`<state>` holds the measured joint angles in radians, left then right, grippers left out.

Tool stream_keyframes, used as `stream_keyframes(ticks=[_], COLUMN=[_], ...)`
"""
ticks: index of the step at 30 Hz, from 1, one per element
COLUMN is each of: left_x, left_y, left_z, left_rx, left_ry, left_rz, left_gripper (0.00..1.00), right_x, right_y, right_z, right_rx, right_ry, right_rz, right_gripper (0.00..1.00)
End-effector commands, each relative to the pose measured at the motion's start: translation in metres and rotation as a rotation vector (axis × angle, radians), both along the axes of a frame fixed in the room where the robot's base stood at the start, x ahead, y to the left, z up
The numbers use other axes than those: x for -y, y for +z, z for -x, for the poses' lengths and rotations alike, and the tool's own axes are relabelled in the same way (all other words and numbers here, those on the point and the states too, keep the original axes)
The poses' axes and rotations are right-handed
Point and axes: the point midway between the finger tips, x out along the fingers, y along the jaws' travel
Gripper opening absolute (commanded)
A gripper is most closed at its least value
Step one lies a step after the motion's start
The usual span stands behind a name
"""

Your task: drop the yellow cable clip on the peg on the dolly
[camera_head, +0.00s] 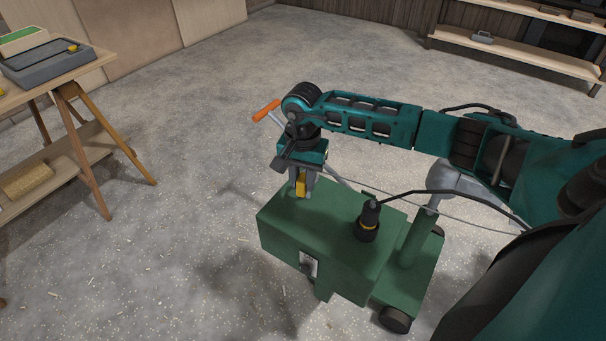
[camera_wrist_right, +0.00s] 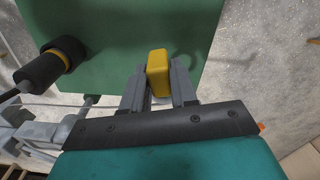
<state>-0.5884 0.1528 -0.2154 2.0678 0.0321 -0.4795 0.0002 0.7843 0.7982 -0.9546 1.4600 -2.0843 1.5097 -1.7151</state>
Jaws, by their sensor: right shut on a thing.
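The yellow cable clip (camera_head: 301,184) is held between the two grey fingers of my right gripper (camera_head: 302,192). In the right wrist view, the clip (camera_wrist_right: 158,70) is a small rounded yellow block pinched between the fingertips (camera_wrist_right: 159,92). The gripper points down over the flat top of a green wheeled body (camera_head: 315,226), which looks like the dolly. I cannot tell whether the clip touches that top. A black upright post with a yellow band (camera_head: 368,220) stands on the green top, to the right of the gripper; I cannot tell if it is the peg. My left gripper is not in view.
A wooden trestle table (camera_head: 85,68) at the left bears a grey tray (camera_head: 40,62) with a small yellow piece and a green-topped box (camera_head: 22,38). A low wooden shelf (camera_head: 515,53) stands at the back right.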

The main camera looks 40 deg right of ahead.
Motion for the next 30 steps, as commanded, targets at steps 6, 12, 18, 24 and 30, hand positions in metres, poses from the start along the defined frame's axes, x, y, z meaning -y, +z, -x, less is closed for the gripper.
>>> stream_keyframes(ticks=[6,12,18,24,30], left_x=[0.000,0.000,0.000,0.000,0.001], left_y=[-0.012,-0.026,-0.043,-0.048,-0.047], left_z=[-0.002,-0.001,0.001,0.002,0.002], left_rx=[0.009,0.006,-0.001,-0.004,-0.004], left_ry=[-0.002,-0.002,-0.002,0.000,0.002], left_rz=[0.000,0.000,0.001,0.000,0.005], left_gripper=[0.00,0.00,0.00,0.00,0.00], right_x=[0.000,0.000,0.000,0.000,0.000], right_y=[-0.024,-0.042,-0.058,-0.063,-0.062], right_z=[0.000,0.000,0.000,0.000,0.000], right_rx=[0.000,-0.001,0.000,0.001,0.001], right_ry=[-0.001,0.001,0.000,0.000,0.000], right_rz=[0.000,0.000,0.001,0.001,0.001], right_gripper=[0.00,0.00,0.00,0.00,0.00])
